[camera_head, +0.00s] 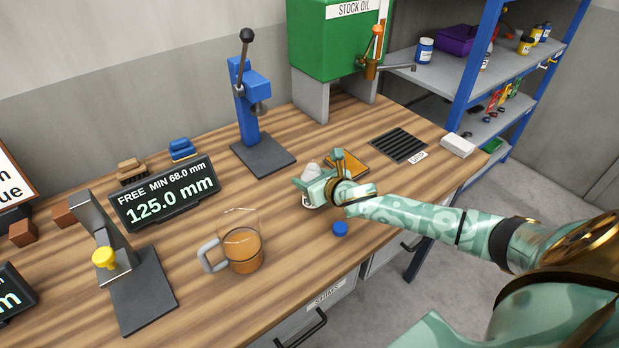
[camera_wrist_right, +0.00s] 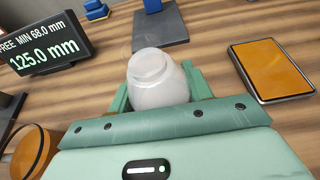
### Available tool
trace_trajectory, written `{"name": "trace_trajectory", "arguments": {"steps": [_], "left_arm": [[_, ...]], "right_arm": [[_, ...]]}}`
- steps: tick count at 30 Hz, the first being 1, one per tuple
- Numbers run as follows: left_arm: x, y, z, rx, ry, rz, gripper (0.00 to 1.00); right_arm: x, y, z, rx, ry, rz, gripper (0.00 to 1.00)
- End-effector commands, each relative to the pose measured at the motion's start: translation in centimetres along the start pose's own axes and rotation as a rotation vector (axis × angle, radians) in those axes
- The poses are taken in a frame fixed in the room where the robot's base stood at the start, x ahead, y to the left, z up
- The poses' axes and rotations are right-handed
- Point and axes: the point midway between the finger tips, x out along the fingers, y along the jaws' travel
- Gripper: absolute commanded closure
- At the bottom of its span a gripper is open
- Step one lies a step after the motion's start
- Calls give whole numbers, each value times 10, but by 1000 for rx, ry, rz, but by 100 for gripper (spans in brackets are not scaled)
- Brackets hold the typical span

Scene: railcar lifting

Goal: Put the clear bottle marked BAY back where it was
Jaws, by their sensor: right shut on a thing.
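My right gripper (camera_head: 318,184) is shut on a clear, whitish bottle (camera_wrist_right: 158,80), over the middle of the wooden bench. The bottle's shoulder and uncapped-looking neck show between the green fingers in the right wrist view. A loose blue cap (camera_head: 340,229) lies on the bench in front of the gripper. My left gripper is not in view.
A glass jug (camera_head: 243,250) with amber liquid stands left of the blue cap. An orange-topped tray (camera_head: 347,162) lies behind the gripper, with a dark grate (camera_head: 398,146) to its right. A blue press (camera_head: 262,155), a display (camera_head: 165,193) and a green STOCK OIL tank (camera_head: 335,50) stand farther back.

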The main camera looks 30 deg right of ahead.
Motion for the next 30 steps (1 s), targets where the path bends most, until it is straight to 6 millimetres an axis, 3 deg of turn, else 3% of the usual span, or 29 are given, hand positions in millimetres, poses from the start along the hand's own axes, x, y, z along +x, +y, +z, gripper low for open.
{"name": "trace_trajectory", "arguments": {"steps": [1, 3, 14, 24, 30], "left_arm": [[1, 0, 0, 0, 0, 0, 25], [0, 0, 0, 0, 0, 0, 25], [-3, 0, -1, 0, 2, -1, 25], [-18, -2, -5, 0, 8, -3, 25], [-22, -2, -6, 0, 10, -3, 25]], "right_arm": [[0, 0, -1, 0, 0, 0, 45], [0, 0, -1, 0, 0, 0, 28], [-5, 0, 3, -1, 0, 1, 28], [-79, 0, 2, -3, 2, 1, 28], [-112, 0, 2, -2, 2, 0, 28]]}}
